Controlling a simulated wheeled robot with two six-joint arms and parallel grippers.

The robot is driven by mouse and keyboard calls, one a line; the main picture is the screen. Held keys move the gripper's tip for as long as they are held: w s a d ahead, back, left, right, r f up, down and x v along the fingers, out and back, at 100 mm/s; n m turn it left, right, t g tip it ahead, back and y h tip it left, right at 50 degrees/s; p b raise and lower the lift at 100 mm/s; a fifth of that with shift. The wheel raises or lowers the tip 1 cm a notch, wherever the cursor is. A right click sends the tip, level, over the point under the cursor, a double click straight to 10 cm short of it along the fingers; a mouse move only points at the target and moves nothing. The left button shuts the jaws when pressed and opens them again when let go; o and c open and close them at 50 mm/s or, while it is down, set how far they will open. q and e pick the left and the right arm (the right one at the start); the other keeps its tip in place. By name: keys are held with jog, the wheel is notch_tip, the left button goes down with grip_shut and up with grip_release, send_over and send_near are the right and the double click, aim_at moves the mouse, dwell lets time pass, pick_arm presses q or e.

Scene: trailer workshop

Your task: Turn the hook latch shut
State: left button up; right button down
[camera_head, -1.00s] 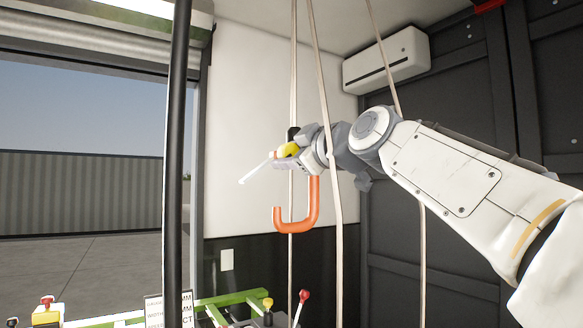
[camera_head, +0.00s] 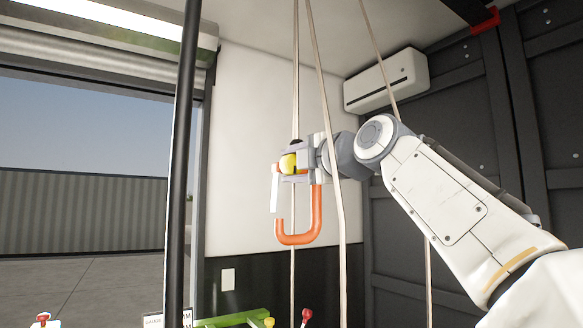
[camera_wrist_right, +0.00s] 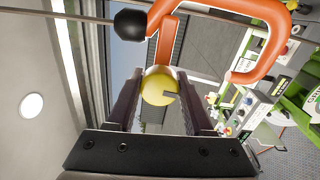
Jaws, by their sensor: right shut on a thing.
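The orange hook (camera_head: 318,212) hangs in the middle of the head view, its bend at the bottom and its short tip on the left. A thin pale latch arm (camera_head: 274,192) stands nearly upright over that tip; whether they touch is not clear. My right gripper (camera_head: 289,163) is at the top of the hook, shut on the yellow knob (camera_head: 287,164). In the wrist view, the right gripper's fingers (camera_wrist_right: 160,84) flank the yellow knob (camera_wrist_right: 159,86), with the orange hook (camera_wrist_right: 275,35) curving at upper right. My left gripper is out of view.
Pale ropes (camera_head: 327,115) hang close to my right arm, one passing in front of it. A black post (camera_head: 181,150) stands left of the hook. Below are a green frame (camera_head: 235,318) and a red-knobbed lever (camera_head: 305,316). A black ball (camera_wrist_right: 130,24) shows in the wrist view.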

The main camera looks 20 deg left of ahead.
jog(key=shift+n, duration=0.6)
jog(key=shift+c, duration=1.5)
grip_release()
